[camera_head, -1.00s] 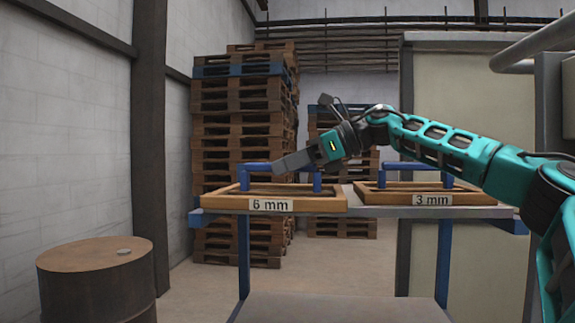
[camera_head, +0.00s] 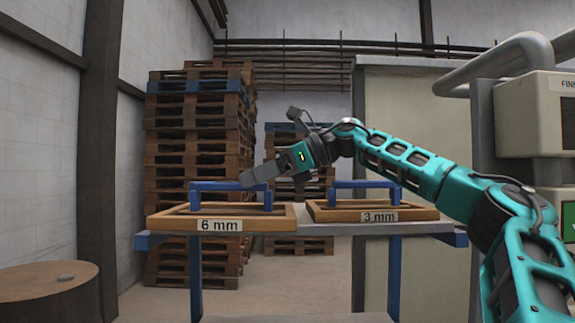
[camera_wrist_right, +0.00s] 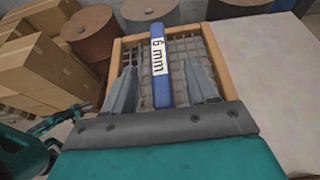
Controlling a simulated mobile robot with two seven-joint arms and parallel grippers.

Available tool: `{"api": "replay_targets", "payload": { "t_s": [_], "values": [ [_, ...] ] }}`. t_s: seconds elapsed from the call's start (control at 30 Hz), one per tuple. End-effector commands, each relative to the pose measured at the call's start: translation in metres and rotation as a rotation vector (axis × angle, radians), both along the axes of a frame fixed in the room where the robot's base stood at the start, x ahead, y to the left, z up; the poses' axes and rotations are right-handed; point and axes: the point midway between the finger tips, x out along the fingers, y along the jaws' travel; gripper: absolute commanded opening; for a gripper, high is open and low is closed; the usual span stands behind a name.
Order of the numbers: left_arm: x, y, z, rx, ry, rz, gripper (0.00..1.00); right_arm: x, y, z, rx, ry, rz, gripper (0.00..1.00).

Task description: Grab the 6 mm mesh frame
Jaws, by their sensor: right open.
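The 6 mm mesh frame (camera_head: 170,222) lies on the stand at the left, a wooden frame with a blue handle (camera_head: 232,186) and a "6 mm" label. My right gripper (camera_head: 250,178) is at the handle, just above the frame. In the right wrist view, the open fingers (camera_wrist_right: 160,88) lie on either side of the blue handle (camera_wrist_right: 162,88), with wire mesh (camera_wrist_right: 190,48) below. I see gaps between the fingers and the handle. My left gripper is not in view.
The 3 mm mesh frame (camera_head: 420,214) lies to the right on the same stand (camera_head: 335,229). Stacked pallets (camera_head: 198,150) stand behind. A rusty drum (camera_head: 40,285) is at the lower left. A machine with pipes (camera_head: 525,120) stands at the right. Cardboard boxes (camera_wrist_right: 35,65) show in the wrist view.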

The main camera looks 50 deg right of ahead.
Motion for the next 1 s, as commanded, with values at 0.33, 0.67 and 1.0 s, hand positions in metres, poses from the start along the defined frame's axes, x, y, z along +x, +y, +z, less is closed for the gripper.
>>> {"api": "replay_targets", "payload": {
  "t_s": [0.33,0.67,1.0],
  "values": [
    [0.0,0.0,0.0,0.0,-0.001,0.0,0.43,-0.053,-0.042,0.029,0.003,-0.002,-0.003,0.57],
    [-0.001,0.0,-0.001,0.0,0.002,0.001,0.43,-0.067,-0.054,0.035,0.001,0.001,0.0,0.57],
    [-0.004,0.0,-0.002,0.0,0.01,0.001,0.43,-0.068,-0.046,0.043,-0.033,0.037,-0.001,0.53]
  ]
}}
